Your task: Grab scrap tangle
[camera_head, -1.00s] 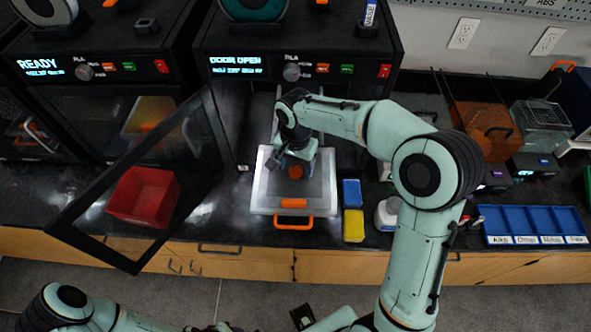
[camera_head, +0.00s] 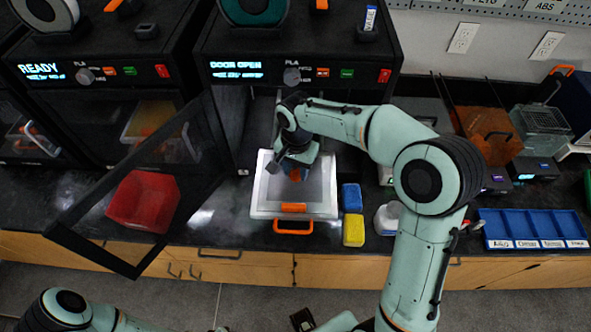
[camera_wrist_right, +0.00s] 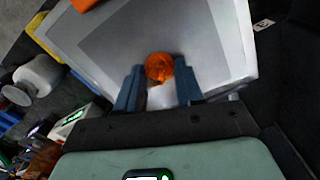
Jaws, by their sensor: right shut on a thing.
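The scrap tangle is a small orange clump (camera_wrist_right: 159,67). In the right wrist view it sits between the two blue fingertips of my right gripper (camera_wrist_right: 160,88), which is shut on it. In the head view a bit of the orange clump (camera_head: 294,175) shows under my right gripper (camera_head: 291,168), over the grey print plate (camera_head: 262,197) with its orange handle. I cannot tell whether the clump still touches the plate. My left gripper is not in view; only part of my left arm shows at the bottom left.
The printer (camera_head: 300,70) reads "DOOR OPEN", and its dark-framed door (camera_head: 75,245) stands out to the left. A red bin (camera_head: 143,200) is behind the door glass. Blue (camera_head: 352,197) and yellow (camera_head: 354,230) blocks sit right of the plate. A blue divided tray (camera_head: 535,225) lies farther right.

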